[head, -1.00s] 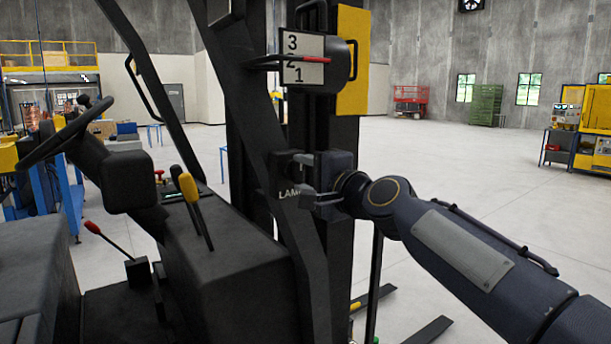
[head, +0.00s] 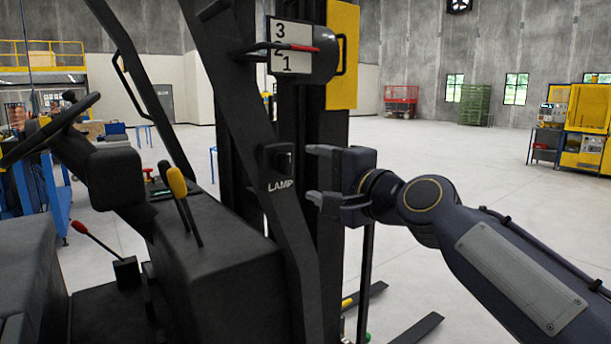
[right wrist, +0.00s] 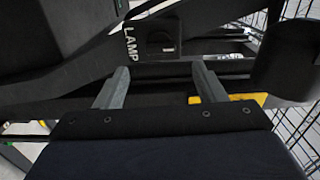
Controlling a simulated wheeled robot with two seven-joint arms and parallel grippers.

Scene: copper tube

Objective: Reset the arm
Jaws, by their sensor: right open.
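My right gripper (head: 315,174) is open and empty in the head view, to the right of the black lamp switch (head: 279,158) on the forklift's slanted post. A gap shows between its fingertips and the post. In the right wrist view, the two fingers of the gripper (right wrist: 162,78) stand wide apart. The lamp switch (right wrist: 158,38) with the LAMP lettering lies beyond the fingers, roughly between them. My right arm comes in from the lower right. My left gripper is not in view.
Open floor (head: 450,185) lies right of the mast. A yellow machine (head: 580,120) stands far right.

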